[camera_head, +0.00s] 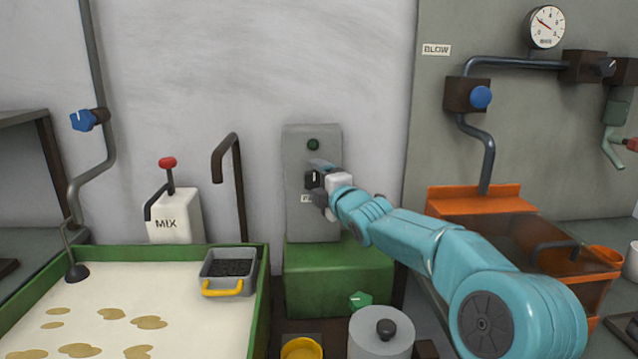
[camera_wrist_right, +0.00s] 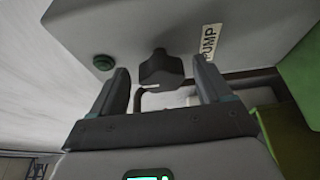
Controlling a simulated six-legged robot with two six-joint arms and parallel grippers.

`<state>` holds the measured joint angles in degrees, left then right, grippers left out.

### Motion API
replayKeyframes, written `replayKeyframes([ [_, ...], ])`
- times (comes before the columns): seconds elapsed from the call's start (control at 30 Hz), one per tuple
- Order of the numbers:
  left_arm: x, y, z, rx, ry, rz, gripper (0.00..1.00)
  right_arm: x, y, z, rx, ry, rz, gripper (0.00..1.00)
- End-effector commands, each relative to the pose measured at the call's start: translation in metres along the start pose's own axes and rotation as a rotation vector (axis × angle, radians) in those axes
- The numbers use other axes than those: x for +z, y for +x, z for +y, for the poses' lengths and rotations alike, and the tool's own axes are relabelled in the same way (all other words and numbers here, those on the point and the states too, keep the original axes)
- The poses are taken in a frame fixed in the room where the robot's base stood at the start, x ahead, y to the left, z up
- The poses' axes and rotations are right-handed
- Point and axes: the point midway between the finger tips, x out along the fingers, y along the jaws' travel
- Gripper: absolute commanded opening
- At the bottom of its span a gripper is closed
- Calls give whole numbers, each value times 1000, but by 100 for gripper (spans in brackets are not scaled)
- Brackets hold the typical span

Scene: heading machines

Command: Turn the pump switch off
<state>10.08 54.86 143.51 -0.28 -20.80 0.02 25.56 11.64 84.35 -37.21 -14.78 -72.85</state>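The pump panel (camera_head: 297,155) is a grey upright box on the wall, with a dark green round lamp (camera_head: 312,144) near its top. The wrist view shows the panel close up (camera_wrist_right: 150,22), with its PUMP label (camera_wrist_right: 208,42), the lamp (camera_wrist_right: 103,62) and the black switch knob (camera_wrist_right: 160,68) with a white pointer line. My right gripper (camera_head: 322,182) is at the panel, in front of the knob. In the wrist view its two fingers are apart, one on each side of the knob, with gaps visible. It holds nothing. My left gripper is out of view.
Below the panel is a green block (camera_head: 335,272) with a green knob (camera_head: 360,300). A lidded grey pot (camera_head: 381,338) stands in front. A MIX lever box (camera_head: 175,215) and a green-edged vat (camera_head: 262,300) are left. An orange tank (camera_head: 470,200) is right.

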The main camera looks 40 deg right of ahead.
Motion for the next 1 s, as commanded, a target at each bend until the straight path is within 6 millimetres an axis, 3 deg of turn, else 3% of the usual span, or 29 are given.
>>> replayKeyframes([
  [0.23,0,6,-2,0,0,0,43,1,-16,-2,-1,1,-1,78],
  [0.7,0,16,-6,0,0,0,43,1,-132,1,1,-2,-2,78],
  [0.83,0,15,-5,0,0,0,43,1,-152,1,1,0,-2,78],
  [1.0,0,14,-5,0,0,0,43,0,-163,0,1,0,-1,78],
])
